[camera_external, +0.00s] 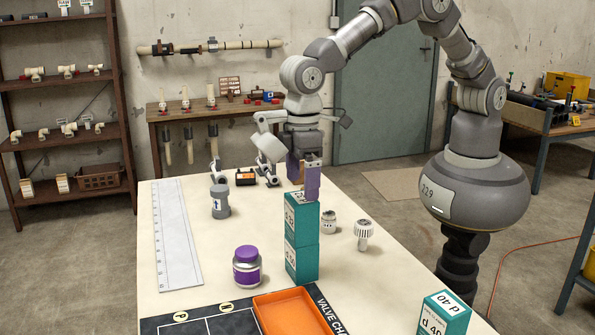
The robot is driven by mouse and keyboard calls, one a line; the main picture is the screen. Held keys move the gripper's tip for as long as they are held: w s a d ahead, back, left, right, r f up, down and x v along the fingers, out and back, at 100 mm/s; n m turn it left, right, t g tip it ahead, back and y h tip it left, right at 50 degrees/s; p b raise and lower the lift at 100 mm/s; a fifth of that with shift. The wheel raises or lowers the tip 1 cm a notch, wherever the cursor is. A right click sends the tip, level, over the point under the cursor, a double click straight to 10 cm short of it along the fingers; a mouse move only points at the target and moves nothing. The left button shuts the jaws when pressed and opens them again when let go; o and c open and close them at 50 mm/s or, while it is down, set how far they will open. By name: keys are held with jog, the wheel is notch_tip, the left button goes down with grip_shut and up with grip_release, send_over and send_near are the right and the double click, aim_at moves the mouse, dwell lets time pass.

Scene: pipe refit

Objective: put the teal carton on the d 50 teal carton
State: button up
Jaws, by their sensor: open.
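Two teal cartons stand stacked near the middle of the table. The upper teal carton (303,218) sits upright on the lower teal carton (305,262), with its edges roughly in line. White labels show on their left sides, but the print is too small to read surely. My gripper (304,186) points down just over the top of the upper carton, with its purple fingers apart. I cannot tell whether a finger still touches the carton. A separate teal carton marked d 40 (444,316) stands at the table's front right corner.
An orange tray (290,303) lies on a dark mat (173,326) in front of the stack. A purple-lidded jar (247,268) stands left of it. A white knob (363,236) and small jar (329,222) stand right.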

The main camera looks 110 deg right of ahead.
notch_tip(320, 180, up, 4)
jog(key=shift+r+p, duration=0.25)
jog(key=shift+p, duration=0.15)
jog(key=shift+w+r, duration=0.1)
jog(key=shift+r, duration=0.2)
jog(key=d+r+t, duration=0.3)
jog(key=r+t, duration=0.1)
jog(key=r, duration=1)
jog(key=d+r+t, duration=0.2)
jog(key=r+t, duration=0.1)
jog(key=r, duration=1)
jog(key=s+d+r+t, duration=0.1)
jog(key=s+r+t, duration=0.1)
jog(key=s+r, duration=0.3)
jog(key=s+d+r+t, duration=0.2)
jog(key=s+r, duration=0.3)
jog(key=r, duration=0.8)
jog(key=s+d+r+t, duration=0.2)
jog(key=s+r+t, duration=0.2)
jog(key=r, duration=0.5)
jog(key=shift+v, duration=1.15)
